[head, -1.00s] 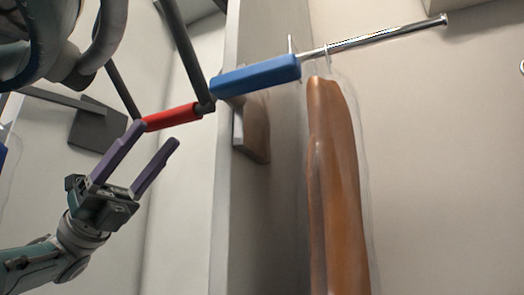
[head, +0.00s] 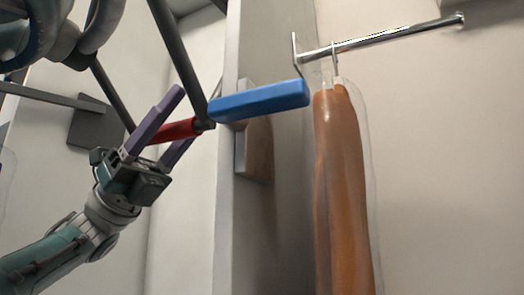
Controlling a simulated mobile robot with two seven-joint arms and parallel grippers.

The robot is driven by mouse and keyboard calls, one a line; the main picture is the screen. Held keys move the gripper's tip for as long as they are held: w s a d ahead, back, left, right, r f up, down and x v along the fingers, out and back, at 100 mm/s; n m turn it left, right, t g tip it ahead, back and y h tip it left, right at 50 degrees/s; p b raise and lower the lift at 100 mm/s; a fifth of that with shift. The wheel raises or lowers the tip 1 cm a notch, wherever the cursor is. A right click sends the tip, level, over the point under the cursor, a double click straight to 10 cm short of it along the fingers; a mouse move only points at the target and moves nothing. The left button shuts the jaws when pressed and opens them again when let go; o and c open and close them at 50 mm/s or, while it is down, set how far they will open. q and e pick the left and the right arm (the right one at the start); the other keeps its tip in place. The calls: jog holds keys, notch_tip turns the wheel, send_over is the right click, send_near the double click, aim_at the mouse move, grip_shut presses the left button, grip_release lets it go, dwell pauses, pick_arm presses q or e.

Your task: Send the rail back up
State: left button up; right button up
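A red grip (head: 172,131) sits on the dark bar of the pull-down frame, left of a blue block (head: 260,101). My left gripper (head: 184,116), with purple fingers, comes from the lower left and is open. One finger passes in front of the red grip and the other shows behind or below it; I cannot tell whether they touch it. The chrome rail (head: 400,38) runs to the upper right. A brown garment (head: 340,190) in a clear cover hangs from it on a hook. My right gripper is not in view.
A grey upright panel (head: 228,220) stands behind the blue block, with a small block (head: 255,150) on its face. Dark frame arms (head: 178,50) slope down to the bar. A grey plate (head: 90,122) is on the left wall.

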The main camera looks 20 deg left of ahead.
pick_arm(q)
grip_shut()
dwell(1.2)
